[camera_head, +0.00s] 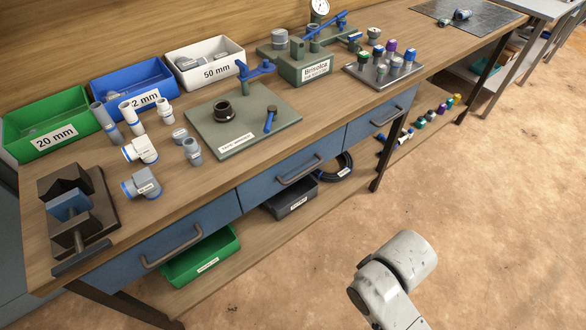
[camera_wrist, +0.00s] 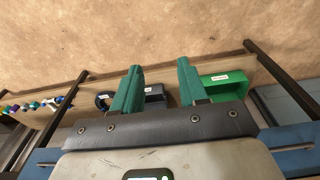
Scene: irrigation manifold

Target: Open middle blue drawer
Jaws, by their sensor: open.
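The middle blue drawer (camera_head: 262,191) is in the workbench front in the head view, between a left and a right blue drawer. Its face looks flush with its neighbours, so it appears shut. Its grey bar handle (camera_head: 300,170) is across the front. My gripper (camera_wrist: 160,65) shows in the wrist view with two green fingers apart and nothing between them. Part of a blue front (camera_wrist: 292,150) shows beside my gripper's body, which hides much of the bench front. In the head view my gripper is out of frame; only my arm shows at lower right.
The left drawer (camera_head: 160,243) and right drawer (camera_head: 372,118) flank it. A green bin (camera_head: 203,257), a dark box (camera_head: 290,200) and a black coil (camera_head: 337,167) are on the lower shelf. Dark bench legs (camera_head: 388,150) stand at the front. The floor before the bench is clear.

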